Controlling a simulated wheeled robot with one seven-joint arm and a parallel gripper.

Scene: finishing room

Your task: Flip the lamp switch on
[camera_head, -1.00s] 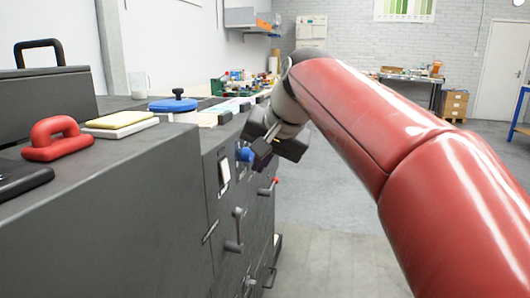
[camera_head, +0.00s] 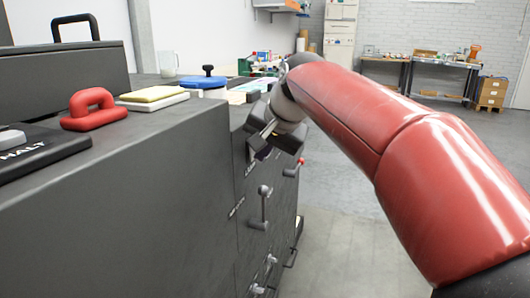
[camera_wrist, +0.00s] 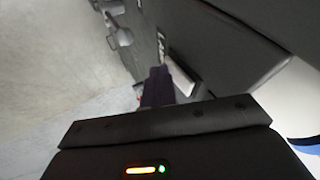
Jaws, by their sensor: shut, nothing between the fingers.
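A pale, plate-like switch (camera_wrist: 181,76) is set in the dark cabinet face in the wrist view, just right of my fingertips. I cannot read its label or tell which way it is set. In the head view my gripper (camera_head: 265,138) is at the cabinet's front face, below its top edge, and mostly covers that spot. In the wrist view my gripper (camera_wrist: 158,72) has its two dark fingers together with nothing between them. The fingertips are close to the switch; I cannot tell whether they touch it.
The dark cabinet (camera_head: 150,180) fills the left. A lever (camera_head: 264,205) and a red-tipped handle (camera_head: 295,168) stick out of its front. A red handle (camera_head: 93,110), a yellow pad (camera_head: 153,94) and a blue lid (camera_head: 203,80) are on top. The floor at right (camera_head: 345,240) is clear.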

